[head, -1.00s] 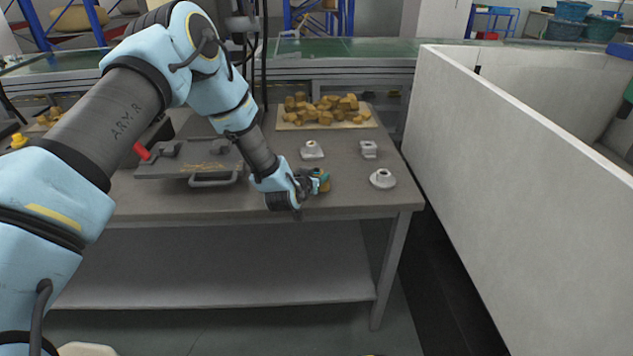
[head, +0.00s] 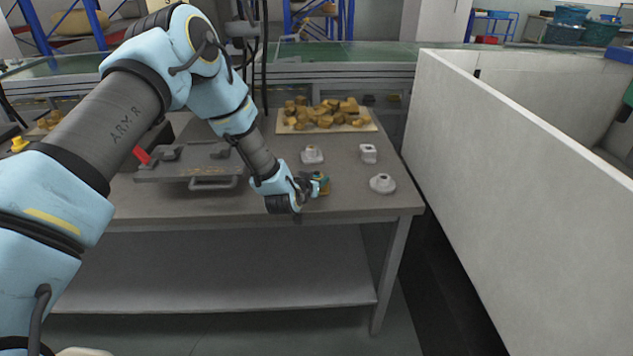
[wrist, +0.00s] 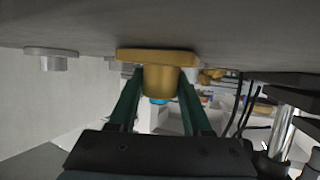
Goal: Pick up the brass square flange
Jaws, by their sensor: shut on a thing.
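The brass square flange (wrist: 158,57) shows in the wrist view, its flat base along the tabletop and its round neck between the two green fingers. My gripper (wrist: 160,88) is shut on that neck, with one finger on each side. In the head view my gripper (head: 316,180) is low over the table near its front edge. Only a small brownish part of the flange (head: 325,190) shows there, mostly hidden by the fingers. I cannot tell whether its base still touches the table.
Grey flanged parts stand on the worktable (head: 270,208): a round one (head: 382,184) to the right, and two behind (head: 312,155) (head: 368,153). A board of brass-coloured pieces (head: 325,113) lies at the back. A grey lidded plate (head: 190,165) is left. A white tank wall (head: 500,170) borders the right.

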